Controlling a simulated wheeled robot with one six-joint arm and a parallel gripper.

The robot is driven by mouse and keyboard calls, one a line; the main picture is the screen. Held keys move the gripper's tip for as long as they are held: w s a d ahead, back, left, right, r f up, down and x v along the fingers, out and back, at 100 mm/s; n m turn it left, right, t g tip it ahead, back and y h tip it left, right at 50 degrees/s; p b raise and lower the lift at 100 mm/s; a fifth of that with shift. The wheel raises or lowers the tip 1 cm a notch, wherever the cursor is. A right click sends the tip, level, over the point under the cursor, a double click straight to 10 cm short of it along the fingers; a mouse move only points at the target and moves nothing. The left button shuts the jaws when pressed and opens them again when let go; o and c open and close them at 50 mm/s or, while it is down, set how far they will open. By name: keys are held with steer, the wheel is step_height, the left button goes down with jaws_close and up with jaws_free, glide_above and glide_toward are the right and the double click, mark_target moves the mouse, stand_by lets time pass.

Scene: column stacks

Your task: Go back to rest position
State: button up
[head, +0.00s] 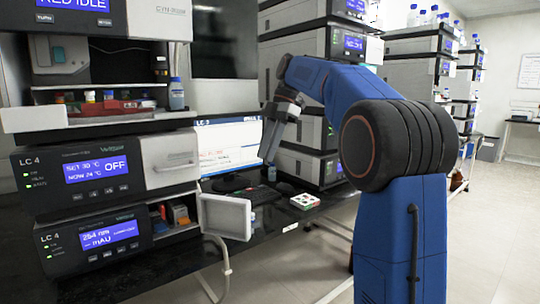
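My blue arm stands at the right of the head view and reaches left across the bench. My gripper (268,153) points down in front of the computer monitor (228,146), in free space above the bench. It is small and seen from the side, so whether its fingers are open or shut is unclear. I can make out nothing held in it.
The LC 4 stack (88,165) stands close on the left, with a tray of vials and a blue-capped bottle (176,93). A pale open door (225,216) juts out from its lowest unit. A small red and white rack (305,201) lies on the dark bench (271,246). More stacks stand behind; floor at right is clear.

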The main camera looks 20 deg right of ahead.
stand_by(0.4)
steer(key=s+a+f+m+t+h, duration=0.1)
steer(key=s+f+m+t+h, duration=0.1)
steer(key=s+f+m, duration=0.8)
steer(key=s+a+f+m+t+h, duration=0.1)
steer(key=s+f+m+t+h, duration=0.1)
steer(key=s+f+m, duration=0.8)
steer(key=s+f, duration=0.4)
steer(key=s, duration=0.3)
steer(key=s+f+t, duration=0.1)
steer(key=s+f, duration=0.4)
steer(key=s, duration=0.3)
steer(key=shift+a+t+h, duration=0.25)
steer(key=shift+t+h, duration=0.05)
steer(key=shift+a+f, duration=0.1)
